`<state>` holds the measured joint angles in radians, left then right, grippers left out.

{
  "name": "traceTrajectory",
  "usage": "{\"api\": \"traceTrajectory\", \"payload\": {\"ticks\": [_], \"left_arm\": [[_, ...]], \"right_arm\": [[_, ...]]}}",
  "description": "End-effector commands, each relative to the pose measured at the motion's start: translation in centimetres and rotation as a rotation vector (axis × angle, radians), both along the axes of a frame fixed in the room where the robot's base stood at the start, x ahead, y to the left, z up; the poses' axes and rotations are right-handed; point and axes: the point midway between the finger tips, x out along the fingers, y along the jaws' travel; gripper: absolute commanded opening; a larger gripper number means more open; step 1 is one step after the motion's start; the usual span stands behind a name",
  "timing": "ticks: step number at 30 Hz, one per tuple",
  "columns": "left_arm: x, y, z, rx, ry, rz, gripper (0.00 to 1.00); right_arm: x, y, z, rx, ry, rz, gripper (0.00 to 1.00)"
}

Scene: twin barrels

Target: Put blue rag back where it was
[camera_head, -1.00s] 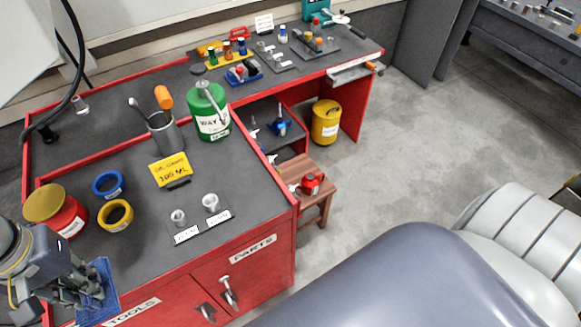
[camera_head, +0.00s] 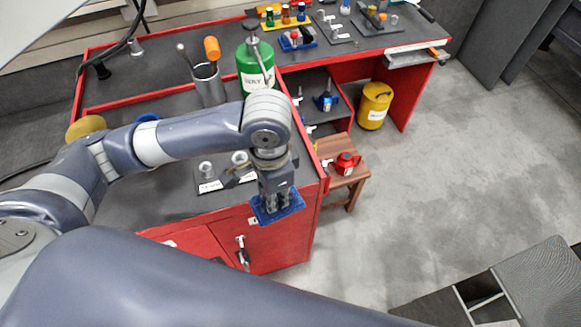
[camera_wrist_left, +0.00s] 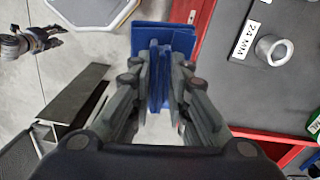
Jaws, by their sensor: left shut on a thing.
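The blue rag (camera_head: 278,206) is pinched in my left gripper (camera_head: 274,192). In the head view it hangs in front of the red cabinet, near the front right corner of the dark worktop. In the left wrist view the blue rag (camera_wrist_left: 164,38) is bunched between the shut fingers of my left gripper (camera_wrist_left: 160,85), with part spreading beyond the tips. What may be my right gripper (camera_wrist_left: 35,42) shows at the upper left of the left wrist view; the state of its fingers is unclear.
The red cabinet (camera_head: 275,240) stands below the rag. Metal sockets (camera_head: 206,169) sit on the worktop beside my left arm. A green can (camera_head: 254,68) stands behind. A wooden stool (camera_head: 344,172) with a red can (camera_head: 346,163) and a yellow drum (camera_head: 375,105) stand right.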

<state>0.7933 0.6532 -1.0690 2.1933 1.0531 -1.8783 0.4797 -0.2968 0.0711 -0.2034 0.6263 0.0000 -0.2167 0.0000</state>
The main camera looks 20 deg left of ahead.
Motion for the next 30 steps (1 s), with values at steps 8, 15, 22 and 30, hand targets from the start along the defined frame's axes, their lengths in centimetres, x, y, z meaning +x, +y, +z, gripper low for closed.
{"api": "traceTrajectory", "payload": {"ticks": [8, 15, 22, 30], "left_arm": [[0.5, -1.0, -1.9, -0.003, 0.001, -0.152, 0.00], [6.0, 0.2, -2.3, -0.002, 0.000, -0.150, 0.00], [10.9, 1.3, -2.8, -0.003, 0.001, -0.151, 0.00], [14.0, 2.0, -3.2, -0.004, 0.001, -0.154, 0.00]], "right_arm": [[-0.3, -0.6, -0.3, -0.008, 0.007, 0.000, 0.40], [-0.5, -1.2, 0.5, -0.015, 0.011, -0.001, 0.40], [-0.6, -1.2, 1.2, -0.016, 0.012, -0.001, 0.40], [-0.7, -1.2, 1.5, -0.015, 0.013, -0.001, 0.40]]}}
